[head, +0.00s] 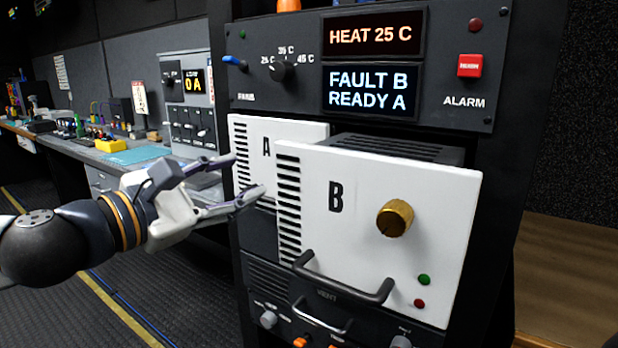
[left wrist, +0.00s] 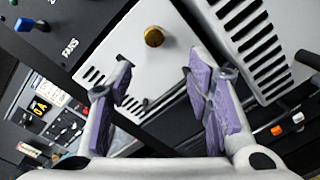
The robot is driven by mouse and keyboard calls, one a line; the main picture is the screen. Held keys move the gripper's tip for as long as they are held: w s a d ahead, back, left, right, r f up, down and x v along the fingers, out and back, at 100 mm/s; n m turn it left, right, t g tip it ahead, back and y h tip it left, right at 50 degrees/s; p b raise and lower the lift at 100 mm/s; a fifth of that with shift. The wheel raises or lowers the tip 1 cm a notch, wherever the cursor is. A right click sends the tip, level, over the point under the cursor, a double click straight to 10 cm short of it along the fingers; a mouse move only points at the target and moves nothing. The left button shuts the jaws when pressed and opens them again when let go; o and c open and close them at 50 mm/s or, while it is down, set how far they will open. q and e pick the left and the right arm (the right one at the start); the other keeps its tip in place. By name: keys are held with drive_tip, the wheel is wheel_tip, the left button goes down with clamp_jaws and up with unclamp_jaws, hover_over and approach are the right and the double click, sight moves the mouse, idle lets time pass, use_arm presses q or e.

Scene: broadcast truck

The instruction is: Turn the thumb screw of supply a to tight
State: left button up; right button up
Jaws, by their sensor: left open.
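Supply A (head: 262,150) has a white front panel with black vent slots, set back in the rack. In the head view supply B hides its right part. The brass thumb screw of supply A (left wrist: 154,36) shows in the left wrist view, on the white panel beyond my fingertips. My left gripper (head: 248,177) is open and empty in front of supply A. In the left wrist view its purple-padded fingers (left wrist: 162,80) stand either side of a gap, apart from the screw. My right gripper is not in view.
Supply B (head: 318,250) sticks out of the rack beside supply A, with its own brass knob (head: 394,218) and a dark handle (head: 342,282). The display above (head: 371,91) reads FAULT B, READY A. A cluttered workbench (head: 95,155) stands at the left. The floor in front is clear.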

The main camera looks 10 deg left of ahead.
use_arm(q)
drive_tip(key=b+x, duration=0.2)
drive_tip(key=x, duration=0.9)
drive_tip(key=shift+w+a+r, duration=0.15)
drive_tip(key=shift+w+r, duration=0.15)
drive_tip(key=shift+r, duration=0.1)
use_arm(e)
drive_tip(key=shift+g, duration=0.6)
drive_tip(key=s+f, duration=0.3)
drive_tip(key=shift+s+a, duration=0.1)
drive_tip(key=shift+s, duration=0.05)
use_arm(q)
clamp_jaws()
